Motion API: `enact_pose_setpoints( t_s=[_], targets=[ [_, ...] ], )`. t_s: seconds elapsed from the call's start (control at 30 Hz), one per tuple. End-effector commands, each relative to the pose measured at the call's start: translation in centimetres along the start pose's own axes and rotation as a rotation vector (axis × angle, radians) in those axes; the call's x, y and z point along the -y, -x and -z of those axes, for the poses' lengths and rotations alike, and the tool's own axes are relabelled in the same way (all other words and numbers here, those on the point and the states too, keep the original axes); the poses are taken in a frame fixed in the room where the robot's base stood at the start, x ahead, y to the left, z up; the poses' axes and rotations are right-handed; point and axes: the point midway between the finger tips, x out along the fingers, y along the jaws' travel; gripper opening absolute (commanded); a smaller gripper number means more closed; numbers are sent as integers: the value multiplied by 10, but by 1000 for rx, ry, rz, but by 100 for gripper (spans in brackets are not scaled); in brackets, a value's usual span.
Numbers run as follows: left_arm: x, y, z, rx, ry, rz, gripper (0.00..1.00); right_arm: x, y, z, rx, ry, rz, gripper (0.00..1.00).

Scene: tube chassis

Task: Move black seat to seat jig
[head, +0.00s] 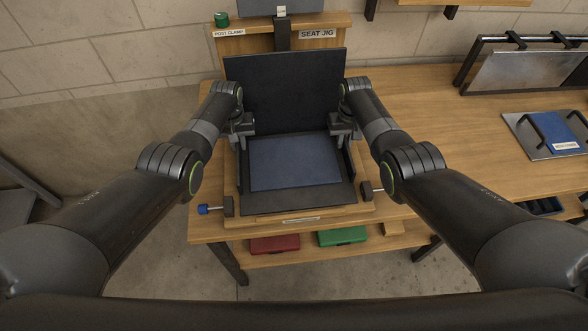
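A black seat-like piece stands in the middle of the head view, with an upright black back panel (285,92) and a flat black lower part (300,200). A blue rectangular pad (295,162) lies on the lower part. The piece is on or just over the wooden seat jig (243,217), under the "SEAT JIG" label (318,34); I cannot tell if it rests fully on it. My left gripper (242,128) is at its left side and my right gripper (343,127) at its right side, both close against it. Their fingertips are too small and hidden to read.
Clamp screws stick out at the jig's front left (210,209) and right (377,191). A red box (274,244) and a green box (342,237) sit on the lower shelf. At right are a metal plate with a blue pad (562,133) and a rack (525,70). The table between is clear.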

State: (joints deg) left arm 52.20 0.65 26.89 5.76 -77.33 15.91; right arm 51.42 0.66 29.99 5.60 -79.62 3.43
Motion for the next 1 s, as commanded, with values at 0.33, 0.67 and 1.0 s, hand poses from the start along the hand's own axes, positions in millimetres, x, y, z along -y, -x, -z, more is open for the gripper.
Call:
enact_pose_setpoints(
  t_s=[0.33,0.67,1.0],
  targets=[
    [-1,2,0,-1,-1,-2,31,1,1,0,-1,1,1,31],
    [-2,16,1,-4,-1,-4,31,1,1,0,0,1,2,31],
    [-1,61,1,-5,0,-3,31,1,1,0,0,1,2,31]
  ],
)
